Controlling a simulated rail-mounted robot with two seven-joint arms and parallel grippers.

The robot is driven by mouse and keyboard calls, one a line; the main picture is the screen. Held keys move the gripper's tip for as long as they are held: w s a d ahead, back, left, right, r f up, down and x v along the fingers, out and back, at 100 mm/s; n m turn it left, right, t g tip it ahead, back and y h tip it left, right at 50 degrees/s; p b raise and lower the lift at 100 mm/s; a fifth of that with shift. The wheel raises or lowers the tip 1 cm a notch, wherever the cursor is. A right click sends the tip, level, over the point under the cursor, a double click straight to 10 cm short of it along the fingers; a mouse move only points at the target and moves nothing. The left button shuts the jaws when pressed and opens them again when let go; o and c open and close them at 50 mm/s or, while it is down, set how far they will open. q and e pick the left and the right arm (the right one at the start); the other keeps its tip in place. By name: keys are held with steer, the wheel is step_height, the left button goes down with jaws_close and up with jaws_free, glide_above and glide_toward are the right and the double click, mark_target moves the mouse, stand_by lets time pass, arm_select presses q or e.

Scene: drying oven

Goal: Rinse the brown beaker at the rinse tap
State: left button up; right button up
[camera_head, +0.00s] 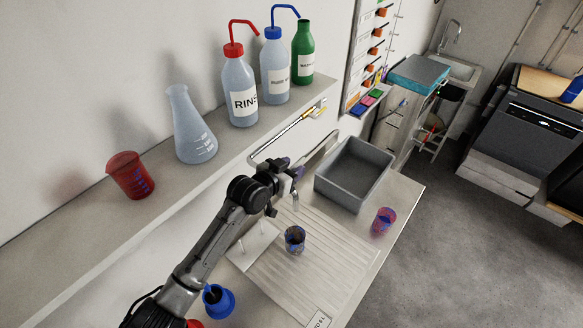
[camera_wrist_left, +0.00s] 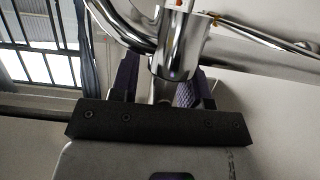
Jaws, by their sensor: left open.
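The brown beaker (camera_head: 295,239) stands upright on the ribbed drainboard, with blue markings on its side. The chrome rinse tap (camera_head: 296,201) is just above and behind it; its body also shows large in the left wrist view (camera_wrist_left: 180,45). My left gripper (camera_head: 290,178) is open at the tap, above the beaker and apart from it. In the left wrist view its purple-padded fingers (camera_wrist_left: 160,88) stand on either side of the tap body, and I cannot tell whether they touch it. My right gripper is in neither view.
A grey basin (camera_head: 353,173) adjoins the drainboard (camera_head: 325,262). A reddish-purple beaker (camera_head: 383,222) stands near the counter's right edge. A blue vessel (camera_head: 218,301) stands at the front left. The shelf behind holds a red beaker (camera_head: 131,176), a flask (camera_head: 191,128) and several bottles (camera_head: 240,92).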

arm_select(q)
steer(key=shift+c, duration=0.2)
jaws_close()
stand_by(0.3)
steer(key=shift+d+f+m+g+h+b, duration=0.1)
steer(key=shift+m+g+h+b, duration=0.35)
steer(key=shift+b, duration=0.95)
steer(key=shift+s+d+m+g+h+b, duration=0.15)
steer(key=shift+m+g+h+b, duration=0.45)
steer(key=shift+b, duration=1.05)
steer(key=shift+s+d+m+g+h+b, duration=0.1)
steer(key=shift+m+g+h+b, duration=0.45)
steer(key=shift+b, duration=1.05)
